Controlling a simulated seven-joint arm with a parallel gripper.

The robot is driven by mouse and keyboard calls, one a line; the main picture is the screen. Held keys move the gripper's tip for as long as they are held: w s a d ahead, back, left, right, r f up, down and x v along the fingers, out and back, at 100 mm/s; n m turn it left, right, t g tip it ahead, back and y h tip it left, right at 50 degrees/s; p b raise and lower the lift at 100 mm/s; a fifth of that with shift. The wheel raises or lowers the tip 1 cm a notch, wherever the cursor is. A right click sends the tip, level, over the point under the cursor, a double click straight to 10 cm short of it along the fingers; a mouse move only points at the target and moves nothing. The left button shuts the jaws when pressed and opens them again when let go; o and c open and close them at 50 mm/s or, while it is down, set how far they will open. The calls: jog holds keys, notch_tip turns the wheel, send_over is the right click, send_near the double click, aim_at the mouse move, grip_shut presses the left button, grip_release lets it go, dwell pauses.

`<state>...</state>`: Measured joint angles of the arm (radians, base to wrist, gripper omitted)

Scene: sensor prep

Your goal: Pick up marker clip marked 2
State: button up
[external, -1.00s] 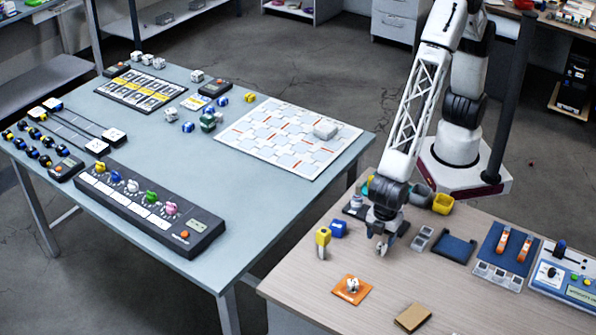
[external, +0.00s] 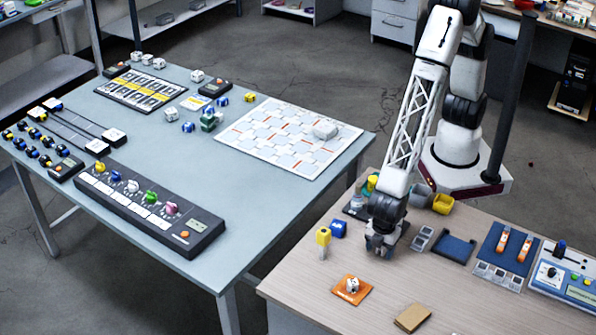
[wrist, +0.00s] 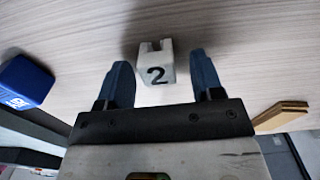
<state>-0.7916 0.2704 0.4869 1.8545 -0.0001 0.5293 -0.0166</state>
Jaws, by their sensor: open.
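The marker clip marked 2 (wrist: 157,68) is a small whitish block with a notched top and a black "2" on the face towards me. It stands on the light wood table in the wrist view, between and slightly ahead of the two blue fingers of my gripper (wrist: 161,66). The fingers are open, with a visible gap on each side of the clip. In the external view my gripper (external: 379,252) is low over the wood table. I cannot make out the clip there; the gripper seems to hide it.
A blue block (external: 338,228) and a yellow-topped piece (external: 323,238) stand left of my gripper. An orange mat (external: 341,293) with a white piece and a tan block (external: 412,318) lie nearer the front. A grey-blue tray (external: 457,247) is to the right.

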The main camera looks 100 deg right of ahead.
dwell(0.3)
jog(key=c, duration=1)
jog(key=shift+r, duration=0.1)
jog(key=shift+r, duration=4.95)
